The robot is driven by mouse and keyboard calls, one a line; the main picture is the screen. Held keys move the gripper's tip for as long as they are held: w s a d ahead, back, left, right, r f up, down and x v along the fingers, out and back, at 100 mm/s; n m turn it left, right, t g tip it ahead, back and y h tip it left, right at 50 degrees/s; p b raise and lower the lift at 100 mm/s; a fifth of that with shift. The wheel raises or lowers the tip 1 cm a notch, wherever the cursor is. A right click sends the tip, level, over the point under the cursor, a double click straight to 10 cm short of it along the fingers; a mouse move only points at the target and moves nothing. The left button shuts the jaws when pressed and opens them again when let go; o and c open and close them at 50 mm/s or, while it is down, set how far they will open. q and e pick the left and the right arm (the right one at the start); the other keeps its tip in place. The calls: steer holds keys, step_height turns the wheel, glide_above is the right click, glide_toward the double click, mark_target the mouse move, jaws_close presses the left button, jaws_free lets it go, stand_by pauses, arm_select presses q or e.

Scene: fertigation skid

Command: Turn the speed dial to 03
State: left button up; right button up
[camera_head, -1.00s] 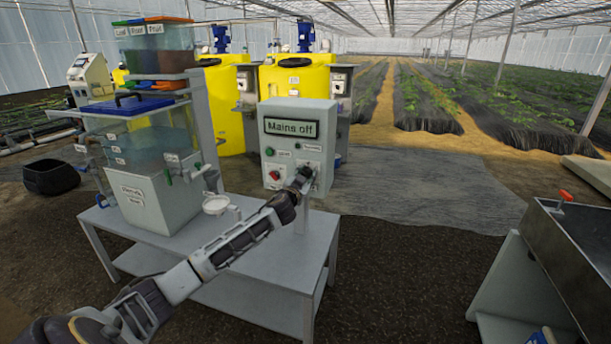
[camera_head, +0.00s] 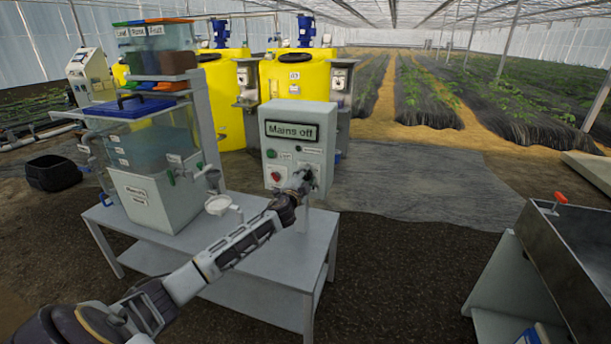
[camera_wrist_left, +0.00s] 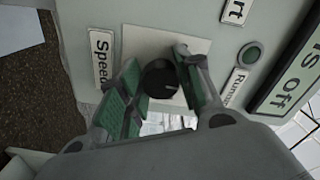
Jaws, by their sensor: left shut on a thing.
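The speed dial (camera_wrist_left: 160,79) is a round black knob with a light pointer mark, on a pale plate beside the "Speed" label (camera_wrist_left: 101,58) in the left wrist view. The dial sits on the lower right front of the grey control box (camera_head: 270,140), whose display (camera_head: 292,131) reads "Mains off". My left gripper (camera_head: 306,179) is at the box front in the head view. In the left wrist view its green-padded fingers (camera_wrist_left: 163,84) stand either side of the dial, shut on it. The scale numbers cannot be read. My right gripper is not in view.
A red button (camera_head: 275,176) and a green button (camera_head: 271,154) are on the box left of my gripper. A clear tank (camera_head: 150,190) stands on the grey table (camera_head: 255,262) to the left. A metal sink (camera_head: 570,260) is at the right.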

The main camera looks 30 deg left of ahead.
arm_select(q)
steer(key=m+p, duration=0.2)
steer(key=m, duration=0.2)
steer(key=m+p, duration=0.2)
steer(key=m, duration=0.3)
steer(key=shift+r+m+p, duration=0.2)
steer(key=shift+m+p, duration=0.1)
steer(key=shift+m, duration=0.3)
steer(key=shift+m+p, duration=0.3)
steer(key=shift+m, duration=0.2)
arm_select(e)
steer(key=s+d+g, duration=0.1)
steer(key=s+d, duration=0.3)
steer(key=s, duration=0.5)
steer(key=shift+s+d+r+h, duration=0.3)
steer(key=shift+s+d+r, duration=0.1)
arm_select(q)
steer(key=shift+f, duration=0.1)
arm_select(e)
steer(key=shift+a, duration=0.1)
arm_select(q)
steer(key=o, duration=1)
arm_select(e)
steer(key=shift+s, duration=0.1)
